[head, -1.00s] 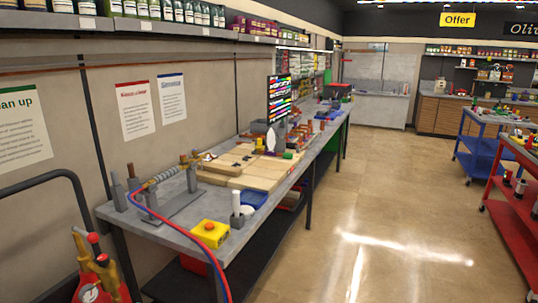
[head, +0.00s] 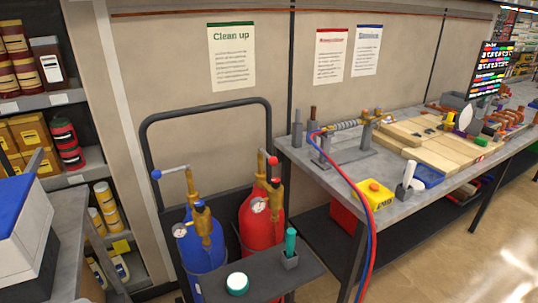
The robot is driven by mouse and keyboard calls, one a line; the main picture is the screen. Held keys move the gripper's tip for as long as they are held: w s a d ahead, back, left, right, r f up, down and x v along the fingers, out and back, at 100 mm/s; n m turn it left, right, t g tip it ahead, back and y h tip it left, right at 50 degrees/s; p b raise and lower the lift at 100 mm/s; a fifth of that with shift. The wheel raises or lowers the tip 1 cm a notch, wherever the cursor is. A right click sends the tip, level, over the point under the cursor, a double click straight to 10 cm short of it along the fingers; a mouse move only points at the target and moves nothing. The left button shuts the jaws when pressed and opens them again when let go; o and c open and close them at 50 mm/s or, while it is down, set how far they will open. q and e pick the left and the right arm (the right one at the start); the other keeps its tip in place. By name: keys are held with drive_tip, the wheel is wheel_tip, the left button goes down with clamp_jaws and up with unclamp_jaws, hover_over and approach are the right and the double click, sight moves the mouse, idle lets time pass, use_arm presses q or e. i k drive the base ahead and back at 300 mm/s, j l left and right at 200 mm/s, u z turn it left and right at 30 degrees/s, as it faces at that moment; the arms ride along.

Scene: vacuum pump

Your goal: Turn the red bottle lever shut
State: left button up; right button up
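The red bottle (head: 262,228) stands upright in a dark trolley, left of the workbench. A brass valve (head: 261,175) with a round gauge sits on its top. Its lever (head: 248,155) is a thin grey bar at the valve's top. The bar ends at the right in a red knob (head: 272,160). The blue bottle (head: 203,250) stands just left of it, with its own brass valve and a lever (head: 173,171) ending in a blue knob at the left. Neither of my grippers is in view.
The trolley's black handle frame (head: 205,108) rises behind the bottles. A dark shelf (head: 262,278) in front holds a green-lidded jar and a green-handled tool in a holder. The workbench (head: 335,190) is at right, with red and blue hoses hanging over its front. Stocked shelves are at left.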

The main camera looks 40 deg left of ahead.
sight(273, 160)
drive_tip(key=k+j+u, duration=0.1)
drive_tip(key=u, duration=0.6)
drive_tip(key=k, duration=0.05)
